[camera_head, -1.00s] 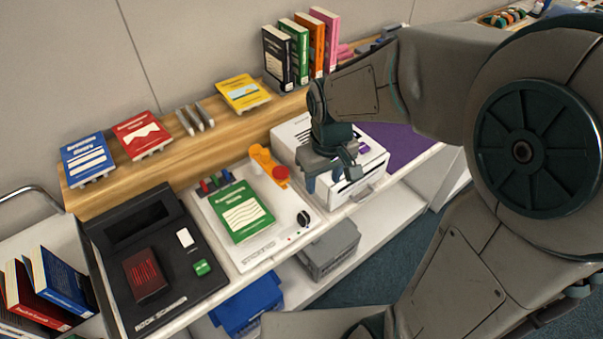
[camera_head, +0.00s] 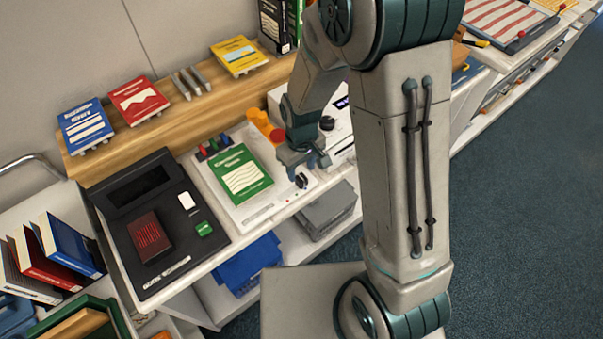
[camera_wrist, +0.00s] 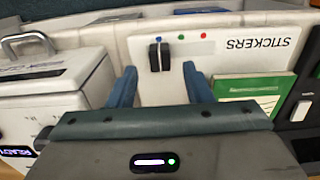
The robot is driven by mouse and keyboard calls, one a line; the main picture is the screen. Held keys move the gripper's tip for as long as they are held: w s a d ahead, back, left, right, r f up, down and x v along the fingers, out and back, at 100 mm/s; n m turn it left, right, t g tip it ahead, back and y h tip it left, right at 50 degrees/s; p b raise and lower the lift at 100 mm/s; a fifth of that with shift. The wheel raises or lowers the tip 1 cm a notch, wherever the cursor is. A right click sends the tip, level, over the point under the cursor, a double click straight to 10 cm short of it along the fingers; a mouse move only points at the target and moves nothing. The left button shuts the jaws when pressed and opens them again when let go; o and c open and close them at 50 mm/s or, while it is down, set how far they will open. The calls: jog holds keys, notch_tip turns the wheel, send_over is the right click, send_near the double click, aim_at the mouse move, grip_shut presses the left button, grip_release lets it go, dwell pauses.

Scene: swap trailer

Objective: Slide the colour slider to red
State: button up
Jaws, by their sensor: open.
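The colour slider's black knob (camera_wrist: 160,56) sits on the white sticker station panel (camera_wrist: 222,62), beside the blue dot (camera_wrist: 158,38). The green dot (camera_wrist: 181,37) and red dot (camera_wrist: 203,35) lie to its right in the wrist view. The knob also shows in the head view (camera_head: 301,181), near the panel's front corner. My gripper (camera_wrist: 158,72) is open and empty, and its blue fingers point at the panel. In the wrist view the knob appears between the fingertips and slightly beyond them; contact is not visible. In the head view my gripper (camera_head: 306,160) is just behind the knob.
A green book (camera_head: 241,174) lies on the panel beside the slider. An orange and red sticker dispenser (camera_head: 265,124) stands behind. A white machine with a handle (camera_wrist: 45,85) is close on the other side. The black book scanner (camera_head: 150,215) lies further left.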

aim_at(301, 178)
jog(key=shift+f, duration=1.95)
